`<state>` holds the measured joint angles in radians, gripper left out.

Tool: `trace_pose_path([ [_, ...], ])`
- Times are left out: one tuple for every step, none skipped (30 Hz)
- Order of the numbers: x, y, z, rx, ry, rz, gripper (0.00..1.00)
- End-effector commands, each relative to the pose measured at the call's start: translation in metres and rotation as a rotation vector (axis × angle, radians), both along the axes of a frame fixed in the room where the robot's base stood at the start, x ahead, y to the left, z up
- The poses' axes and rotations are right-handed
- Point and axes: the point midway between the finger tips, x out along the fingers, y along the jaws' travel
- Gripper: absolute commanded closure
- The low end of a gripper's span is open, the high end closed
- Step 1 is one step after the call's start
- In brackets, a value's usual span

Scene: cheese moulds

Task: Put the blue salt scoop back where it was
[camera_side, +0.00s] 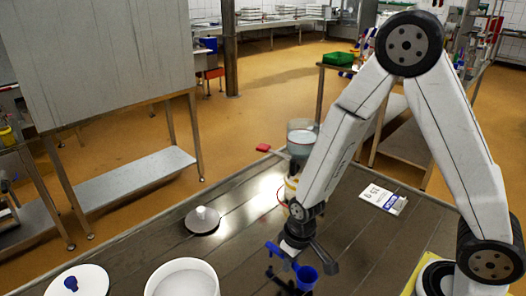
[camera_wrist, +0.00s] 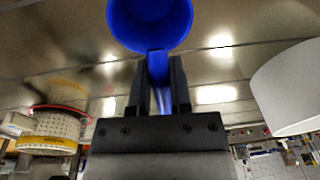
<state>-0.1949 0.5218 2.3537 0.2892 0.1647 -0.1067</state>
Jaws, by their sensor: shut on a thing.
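The blue salt scoop (camera_wrist: 150,22) is held between the two fingers of my gripper (camera_wrist: 158,88) in the wrist view. Its round cup reaches out beyond the fingertips, and its handle is between them. In the side view my gripper (camera_side: 291,264) is low over the dark table, with blue parts of the scoop (camera_side: 306,279) showing on both sides of it. The gripper partly hides the scoop there. I cannot tell whether the scoop touches the table.
A white tub (camera_side: 182,282) and a blue-knobbed white lid (camera_side: 92,284) stand front left. A clear container (camera_side: 301,138) stands behind my arm. A card (camera_side: 383,199) lies right. The perforated mould (camera_wrist: 57,124) shows in the wrist view.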

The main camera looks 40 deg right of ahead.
Motion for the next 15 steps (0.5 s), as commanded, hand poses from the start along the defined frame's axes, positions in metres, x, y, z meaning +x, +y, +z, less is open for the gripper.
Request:
trace_pose_path([
  [-0.0005,-0.0002,-0.0050,-0.001,0.002,-0.002,1.00],
  [-0.0004,-0.0002,-0.0072,-0.001,0.002,-0.001,1.00],
  [-0.0005,-0.0003,-0.0096,-0.001,0.002,-0.002,1.00],
  [-0.0005,-0.0004,-0.0113,-0.002,0.002,-0.001,1.00],
  [-0.0006,-0.0004,-0.0126,-0.002,0.002,0.000,1.00],
  [-0.0003,-0.0005,-0.0138,-0.002,0.001,-0.001,1.00],
  [-0.0002,-0.0005,-0.0142,-0.003,0.000,-0.001,1.00],
  [-0.0001,-0.0006,-0.0144,-0.003,-0.001,-0.001,1.00],
  [0.0000,-0.0006,-0.0145,-0.003,-0.001,-0.001,1.00],
  [0.0000,-0.0006,-0.0145,-0.003,-0.001,-0.001,1.00],
  [0.0001,-0.0005,-0.0144,-0.003,-0.001,-0.001,1.00],
  [0.0001,-0.0005,-0.0143,-0.003,-0.001,-0.001,1.00],
  [0.0001,-0.0005,-0.0143,-0.003,-0.001,-0.001,1.00],
  [0.0001,-0.0005,-0.0143,-0.003,-0.001,-0.001,1.00],
  [0.0000,-0.0005,-0.0144,-0.003,-0.001,-0.001,1.00],
])
